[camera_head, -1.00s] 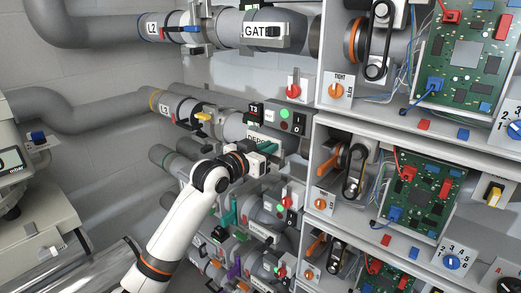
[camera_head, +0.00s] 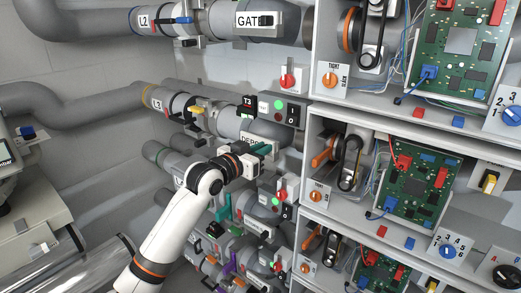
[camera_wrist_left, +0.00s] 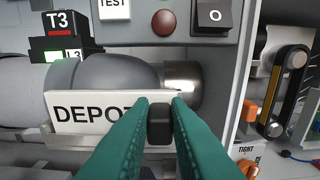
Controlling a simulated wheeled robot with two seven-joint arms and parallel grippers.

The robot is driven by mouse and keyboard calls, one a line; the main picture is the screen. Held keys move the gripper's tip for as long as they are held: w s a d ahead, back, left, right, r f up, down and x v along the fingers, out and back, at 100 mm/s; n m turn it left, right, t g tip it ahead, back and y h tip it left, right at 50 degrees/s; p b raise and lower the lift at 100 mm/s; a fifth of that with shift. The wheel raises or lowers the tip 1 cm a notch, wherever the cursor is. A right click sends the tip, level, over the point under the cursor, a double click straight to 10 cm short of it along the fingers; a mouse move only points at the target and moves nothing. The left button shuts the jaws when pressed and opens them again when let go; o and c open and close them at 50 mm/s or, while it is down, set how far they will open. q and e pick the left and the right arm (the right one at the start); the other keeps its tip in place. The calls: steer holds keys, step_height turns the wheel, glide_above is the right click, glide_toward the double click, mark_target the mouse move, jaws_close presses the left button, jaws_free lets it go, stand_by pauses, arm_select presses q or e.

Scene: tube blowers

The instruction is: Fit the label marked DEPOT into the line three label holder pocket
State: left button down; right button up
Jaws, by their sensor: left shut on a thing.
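The white label marked DEPOT (camera_wrist_left: 92,112) is held by its black grip block (camera_wrist_left: 160,122) between the teal fingertips of my left gripper (camera_wrist_left: 160,128). In the head view the label (camera_head: 248,138) shows just beyond my left gripper (camera_head: 262,151), in front of the line three pipe. A pale holder pocket (camera_wrist_left: 60,142) runs along the label's lower edge; I cannot tell whether that edge is inside it. The fingers hide the label's right end and part of the pocket. The label looks upright and nearly level. My right gripper is not in view.
A box with the T3 tag (camera_wrist_left: 60,23) and a control panel with a red button (camera_wrist_left: 163,22) stand above the label. A belt drive (camera_wrist_left: 284,90) and shelf cabinet are at right. The GATE label (camera_head: 254,20) sits on the upper line.

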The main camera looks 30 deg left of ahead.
arm_select(q)
steer(key=shift+f, duration=0.3)
steer(key=c, duration=1.3)
jaws_free()
steer(key=s+b, duration=0.4)
steer(key=s, duration=0.8)
steer(key=shift+a+r+b, duration=0.3)
steer(key=shift+a+b, duration=0.1)
steer(key=shift+a, duration=0.05)
